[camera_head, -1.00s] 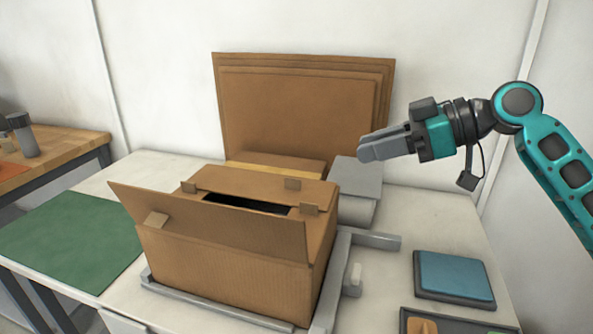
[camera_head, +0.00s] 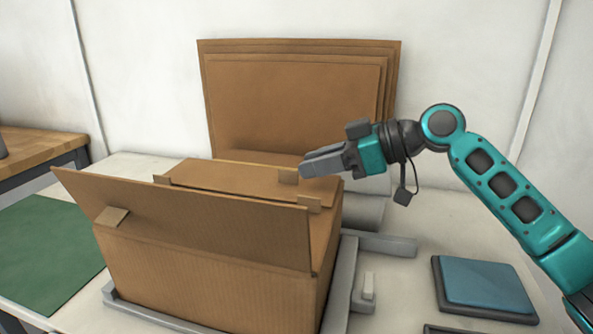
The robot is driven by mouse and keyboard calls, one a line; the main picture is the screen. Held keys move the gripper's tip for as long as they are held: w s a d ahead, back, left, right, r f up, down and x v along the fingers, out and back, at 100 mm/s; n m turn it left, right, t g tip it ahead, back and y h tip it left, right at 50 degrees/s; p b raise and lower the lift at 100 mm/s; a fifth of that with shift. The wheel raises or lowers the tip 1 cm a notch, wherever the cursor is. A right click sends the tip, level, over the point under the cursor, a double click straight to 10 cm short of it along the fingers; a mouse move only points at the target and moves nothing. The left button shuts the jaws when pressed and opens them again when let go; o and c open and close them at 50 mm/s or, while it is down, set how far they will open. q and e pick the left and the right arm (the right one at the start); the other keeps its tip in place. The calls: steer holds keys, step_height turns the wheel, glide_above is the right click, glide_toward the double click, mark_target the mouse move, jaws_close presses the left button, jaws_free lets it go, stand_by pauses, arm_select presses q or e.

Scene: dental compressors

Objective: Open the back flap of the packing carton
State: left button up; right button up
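The brown packing carton (camera_head: 210,275) stands on the white table. Its front flap (camera_head: 190,220) is raised and leans outward toward me, hiding most of the carton's top opening. My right gripper (camera_head: 303,167) is just right of that tab, near the back right corner. Its grey fingers look together with nothing between them. Whether it touches the tab or flap I cannot tell. My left gripper is not in view.
Flat cardboard sheets (camera_head: 300,100) lean on the wall behind the carton. A grey frame (camera_head: 340,290) borders its base. A blue pad (camera_head: 485,285) lies at the right, a green mat (camera_head: 45,250) at the left. Another small tab (camera_head: 310,203) stands at the carton's right side.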

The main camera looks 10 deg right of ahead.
steer(key=shift+x, duration=2.05)
steer(key=shift+c, duration=0.3)
jaws_close()
